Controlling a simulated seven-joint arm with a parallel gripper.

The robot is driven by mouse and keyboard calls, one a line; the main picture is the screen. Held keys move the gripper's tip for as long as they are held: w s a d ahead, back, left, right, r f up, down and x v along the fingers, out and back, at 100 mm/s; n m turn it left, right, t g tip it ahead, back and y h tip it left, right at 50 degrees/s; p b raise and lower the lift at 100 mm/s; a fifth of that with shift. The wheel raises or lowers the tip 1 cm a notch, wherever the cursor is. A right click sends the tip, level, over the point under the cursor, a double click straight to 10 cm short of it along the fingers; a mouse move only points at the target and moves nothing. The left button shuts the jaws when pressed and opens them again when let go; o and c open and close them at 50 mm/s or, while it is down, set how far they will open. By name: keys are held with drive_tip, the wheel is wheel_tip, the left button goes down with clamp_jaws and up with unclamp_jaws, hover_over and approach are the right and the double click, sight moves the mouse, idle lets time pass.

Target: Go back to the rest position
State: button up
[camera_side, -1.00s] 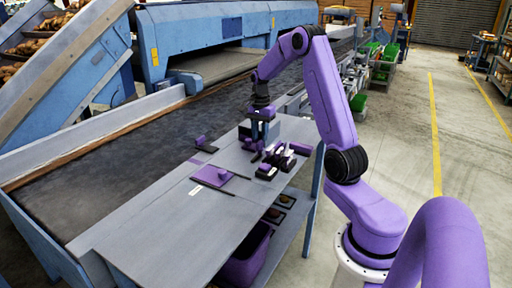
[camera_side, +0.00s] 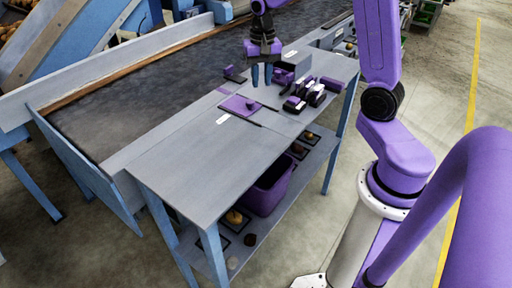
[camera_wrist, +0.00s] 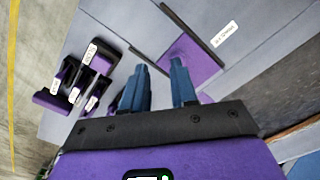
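My gripper (camera_side: 262,82) hangs above the grey table (camera_side: 190,155), with its blue fingers pointing down. In the wrist view my gripper (camera_wrist: 159,68) has its two fingers apart, and nothing shows between them. Beneath and beside them is a flat purple square (camera_side: 237,104), which also shows in the wrist view (camera_wrist: 199,62), partly hidden by a finger. Several purple and black holders with white labels (camera_side: 310,92) stand to the right on the table; they show at left in the wrist view (camera_wrist: 98,58).
A grey box (camera_side: 297,60) stands at the table's back right. A small purple bracket (camera_side: 234,75) sits near the dark conveyor belt (camera_side: 130,105). A purple bin (camera_side: 268,188) is on the shelf below. The table's front left is clear.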

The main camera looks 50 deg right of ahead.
drive_tip(key=s+a+r+n, duration=0.1)
drive_tip(key=s+a+n, duration=0.5)
drive_tip(key=a, duration=0.3)
drive_tip(key=s+a+n, duration=0.3)
drive_tip(key=s+n, duration=0.4)
drive_tip(key=s, duration=0.3)
drive_tip(key=s+a+n, duration=0.3)
drive_tip(key=s+n, duration=0.4)
drive_tip(key=s, duration=0.3)
drive_tip(key=shift+s+r+n, duration=0.2)
drive_tip(key=shift+s+n, duration=0.1)
